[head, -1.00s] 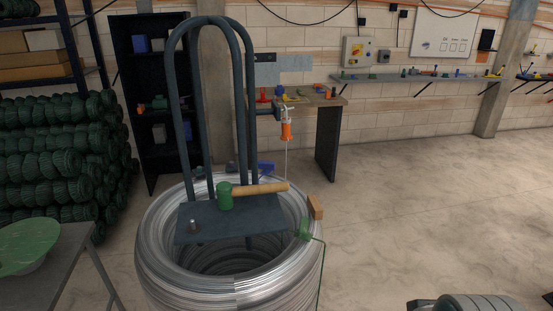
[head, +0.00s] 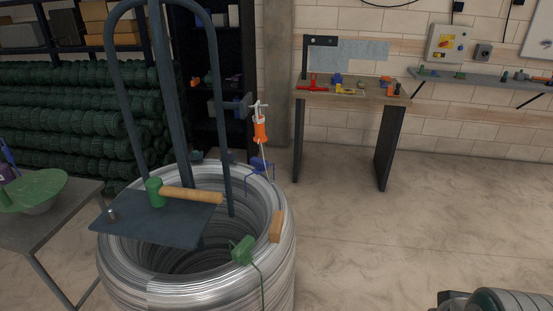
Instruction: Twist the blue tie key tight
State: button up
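A small blue piece (head: 260,165) sits at the back right rim of the large coil of shiny wire (head: 270,235), with a thin blue leg hanging down inside. It may be the tie key, but it is too small to be sure. An orange-bodied tool (head: 260,129) with a pale cross handle stands just above it, on a thin pale rod that reaches down towards the blue piece. A green block (head: 243,250) with a green cord sits on the coil's front right rim. I cannot make out my gripper in this view.
A dark stand with tall hoops rises from the coil; its plate (head: 135,226) carries a green-headed mallet (head: 182,194). A wooden block (head: 277,226) is on the rim. A workbench (head: 385,97) stands behind, a grey table (head: 45,225) at left.

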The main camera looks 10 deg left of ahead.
aim_at(256, 161)
jog(key=i+l+u, duration=0.2)
jog(key=i+l, duration=0.2)
jog(key=l, duration=0.2)
jog(key=i+l, duration=0.15)
jog(key=l, duration=0.2)
jog(key=i+l+u, duration=0.25)
jog(key=l, duration=0.4)
jog(key=i+l+u, duration=0.1)
jog(key=i+l, duration=0.15)
jog(key=i+l+u, duration=0.15)
jog(key=i, duration=0.3)
jog(key=i+l+u, duration=0.15)
jog(key=i, duration=0.35)
jog(key=i+j+u, duration=0.2)
jog(key=i+j, duration=0.2)
